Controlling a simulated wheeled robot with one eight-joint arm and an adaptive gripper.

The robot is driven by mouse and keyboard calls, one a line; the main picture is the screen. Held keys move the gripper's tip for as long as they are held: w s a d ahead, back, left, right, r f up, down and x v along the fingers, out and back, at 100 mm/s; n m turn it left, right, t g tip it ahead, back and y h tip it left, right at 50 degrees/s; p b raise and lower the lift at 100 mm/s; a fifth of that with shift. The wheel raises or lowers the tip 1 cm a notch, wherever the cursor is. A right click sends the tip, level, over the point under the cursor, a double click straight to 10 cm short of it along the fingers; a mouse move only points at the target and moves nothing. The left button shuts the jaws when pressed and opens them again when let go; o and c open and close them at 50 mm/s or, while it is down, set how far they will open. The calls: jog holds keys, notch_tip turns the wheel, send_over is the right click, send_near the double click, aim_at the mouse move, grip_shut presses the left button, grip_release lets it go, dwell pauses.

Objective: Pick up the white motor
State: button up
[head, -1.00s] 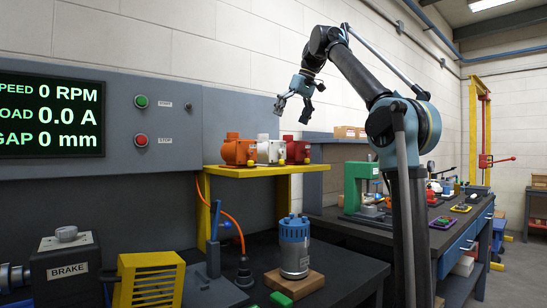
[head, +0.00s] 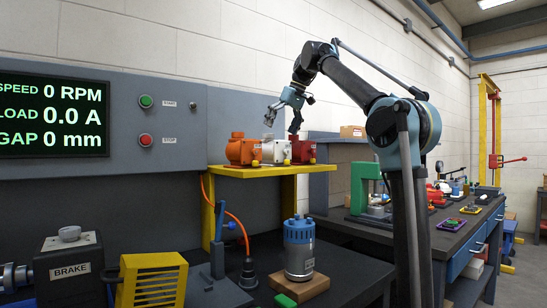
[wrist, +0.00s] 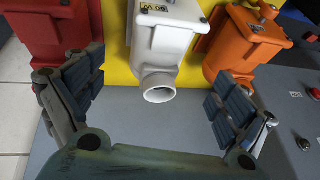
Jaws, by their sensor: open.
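The white motor (head: 276,151) stands on a yellow shelf (head: 262,171), between an orange motor (head: 242,150) and a red motor (head: 304,150). In the wrist view the white motor (wrist: 166,40) is at top centre, with its round open spout facing my gripper. My gripper (head: 287,115) is open and empty, above the white motor in the head view. In the wrist view its two padded fingers (wrist: 157,95) are spread left and right of the spout, not touching it. The red motor (wrist: 62,30) is close behind the left finger, and the orange motor (wrist: 245,48) is behind the right finger.
A blue-topped grey motor (head: 299,246) stands on a wooden block on the dark bench below the shelf. A grey panel with a screen (head: 53,116) and buttons is at left. A green press (head: 366,190) stands on the bench to the right.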

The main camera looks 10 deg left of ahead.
aim_at(273, 152)
jog(key=x, duration=0.5)
jog(key=shift+d+f+x, duration=0.1)
jog(key=shift+d+x, duration=0.05)
jog(key=shift+x, duration=0.75)
jog(key=shift+d+f+x, duration=0.1)
jog(key=shift+d+x, duration=0.05)
jog(key=shift+x, duration=0.75)
jog(key=shift+d+x, duration=0.15)
jog(key=shift+x, duration=0.7)
jog(key=shift+s, duration=0.15)
jog(key=c, duration=2.2)
